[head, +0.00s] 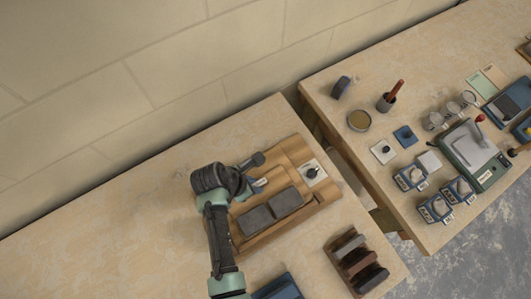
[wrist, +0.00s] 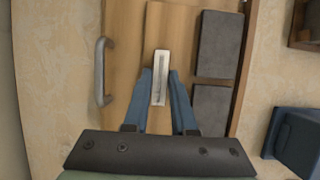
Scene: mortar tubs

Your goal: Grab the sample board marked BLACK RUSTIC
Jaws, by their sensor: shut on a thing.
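My gripper (head: 257,186) is over a wooden tray (head: 262,238) on the near bench. In the wrist view its blue fingers (wrist: 160,98) are closed on a narrow silver piece (wrist: 161,68) with a dark slot, which lies over a brown wooden surface (wrist: 174,22). I cannot tell what this piece belongs to. Two dark grey slabs lie end to end to the right of the fingers: one farther (wrist: 220,45), one nearer (wrist: 210,110). They also show in the head view (head: 286,201). I can read no BLACK RUSTIC marking on anything.
A metal bar handle (wrist: 99,72) is left of the fingers. A white square with a black knob (head: 312,173) sits at the tray's right end. A wooden rack (head: 340,264) with dark pieces stands at lower right. A gap separates the cluttered second bench (head: 350,145).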

